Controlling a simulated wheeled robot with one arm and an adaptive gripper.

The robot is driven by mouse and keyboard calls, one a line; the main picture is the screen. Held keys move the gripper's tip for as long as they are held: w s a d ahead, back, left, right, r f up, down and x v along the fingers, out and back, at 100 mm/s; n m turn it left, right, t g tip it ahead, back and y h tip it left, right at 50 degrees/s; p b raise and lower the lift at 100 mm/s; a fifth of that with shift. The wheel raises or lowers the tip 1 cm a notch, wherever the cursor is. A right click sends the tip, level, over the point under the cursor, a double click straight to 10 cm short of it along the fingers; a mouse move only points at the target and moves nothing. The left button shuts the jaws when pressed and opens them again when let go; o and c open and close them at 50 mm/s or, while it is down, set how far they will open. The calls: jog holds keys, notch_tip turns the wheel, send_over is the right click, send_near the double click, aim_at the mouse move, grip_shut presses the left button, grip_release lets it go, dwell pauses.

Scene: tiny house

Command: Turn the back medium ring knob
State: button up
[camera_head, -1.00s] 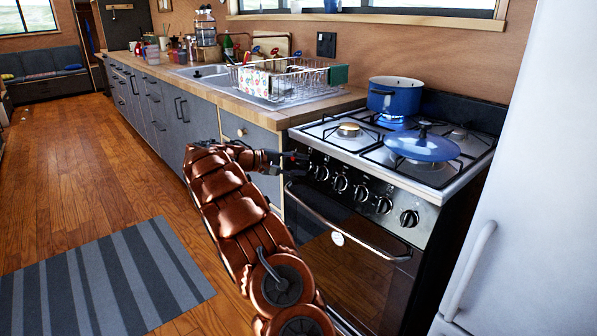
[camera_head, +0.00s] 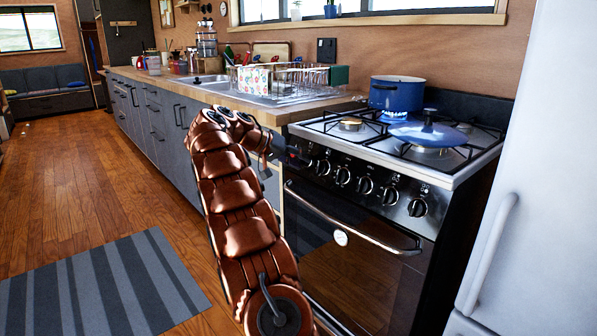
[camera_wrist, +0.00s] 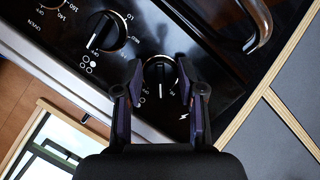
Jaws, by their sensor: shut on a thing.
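The stove (camera_head: 400,165) has a row of black knobs with pale pointer marks along its front panel. My gripper (camera_wrist: 162,88) is shut on the end knob (camera_wrist: 160,72), one finger on each side of it. In the wrist view the knob's pale pointer line shows between the fingers, and a lightning symbol lies beside it. In the head view my gripper (camera_head: 285,158) is at the left end of the row, where the arm partly hides the held knob. A neighbouring knob (camera_wrist: 106,32) is free. I cannot read which ring the held knob serves.
A blue pot (camera_head: 397,92) stands on a back burner with blue flame glowing at its base. The oven handle (camera_head: 350,220) juts out below the knobs. A white fridge (camera_head: 525,150) stands right; open wood floor lies left.

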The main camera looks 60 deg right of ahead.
jog(key=m+t+b, duration=0.1)
jog(key=m+b, duration=0.2)
jog(key=b, duration=0.1)
jog(key=m+t+b, duration=0.2)
jog(key=m+b, duration=0.1)
jog(key=b, duration=0.2)
jog(key=shift+f, duration=0.2)
jog(key=shift+r+m+b, duration=0.15)
jog(key=shift+m+b, duration=0.25)
jog(key=o, duration=1.1)
jog(key=shift+o, duration=0.2)
jog(key=shift+w, duration=0.1)
